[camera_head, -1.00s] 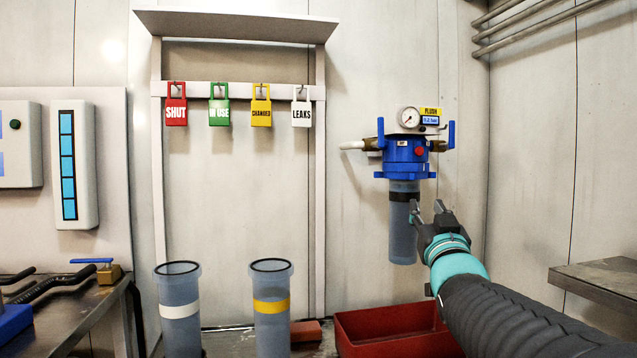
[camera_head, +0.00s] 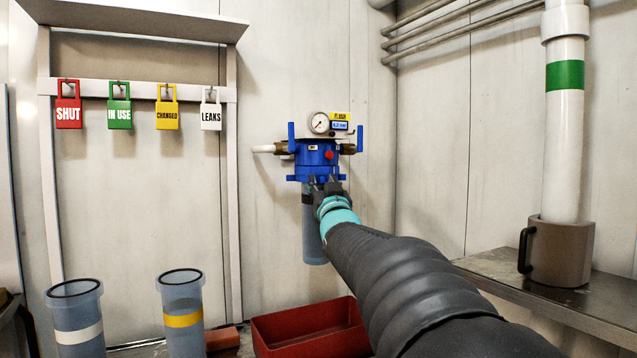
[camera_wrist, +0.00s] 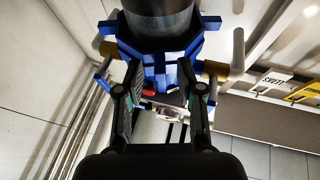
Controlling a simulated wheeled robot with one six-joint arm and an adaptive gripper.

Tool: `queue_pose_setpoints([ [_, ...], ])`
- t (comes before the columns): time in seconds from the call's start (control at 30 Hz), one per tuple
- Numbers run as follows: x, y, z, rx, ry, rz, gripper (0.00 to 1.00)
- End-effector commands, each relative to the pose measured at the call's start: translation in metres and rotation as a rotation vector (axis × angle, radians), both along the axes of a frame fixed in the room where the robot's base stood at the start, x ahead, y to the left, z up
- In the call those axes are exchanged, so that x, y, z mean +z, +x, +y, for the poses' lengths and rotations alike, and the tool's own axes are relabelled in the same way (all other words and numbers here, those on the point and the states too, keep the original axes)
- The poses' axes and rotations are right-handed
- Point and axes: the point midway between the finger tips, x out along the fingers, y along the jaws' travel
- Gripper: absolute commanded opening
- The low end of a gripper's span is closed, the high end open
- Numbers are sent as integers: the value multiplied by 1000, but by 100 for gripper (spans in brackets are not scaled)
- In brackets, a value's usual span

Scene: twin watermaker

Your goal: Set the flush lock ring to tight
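The flush filter unit has a blue head (camera_head: 318,155) on the wall, with a gauge (camera_head: 319,122) and a yellow FLUSH label (camera_head: 340,116) above. Its blue lock ring (camera_head: 297,178) sits at the bottom of the head, above the translucent bowl (camera_head: 314,240). In the wrist view the ring (camera_wrist: 160,52) curves around the dark bowl (camera_wrist: 158,14). My gripper (camera_head: 324,182) is at the ring's front, partly hiding it. In the wrist view my gripper (camera_wrist: 158,66) is open, its two fingers apart with blue ring parts between them. Whether they touch the ring is unclear.
A red tray (camera_head: 310,328) lies below the unit. Two open canisters, one white-banded (camera_head: 78,318) and one yellow-banded (camera_head: 182,305), stand at lower left. Several tags (camera_head: 119,105) hang on a rack. A bench (camera_head: 590,305) with a brown holder (camera_head: 560,250) is at right.

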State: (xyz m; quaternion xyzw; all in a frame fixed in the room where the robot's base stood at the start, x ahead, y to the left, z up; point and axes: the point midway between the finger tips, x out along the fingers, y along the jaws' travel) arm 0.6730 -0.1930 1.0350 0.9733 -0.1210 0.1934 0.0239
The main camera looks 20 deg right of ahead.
Motion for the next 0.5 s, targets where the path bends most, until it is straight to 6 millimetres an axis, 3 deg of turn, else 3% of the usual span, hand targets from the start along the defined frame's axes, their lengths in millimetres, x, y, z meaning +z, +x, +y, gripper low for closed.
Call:
queue_pose_setpoints([
  [0.23, 0, 0, 0, 0, 0, 0, 38],
  [0.4, 0, 0, 0, 0, 0, 0, 0],
  [0.5, 0, 0, 0, 0, 0, 0, 0],
])
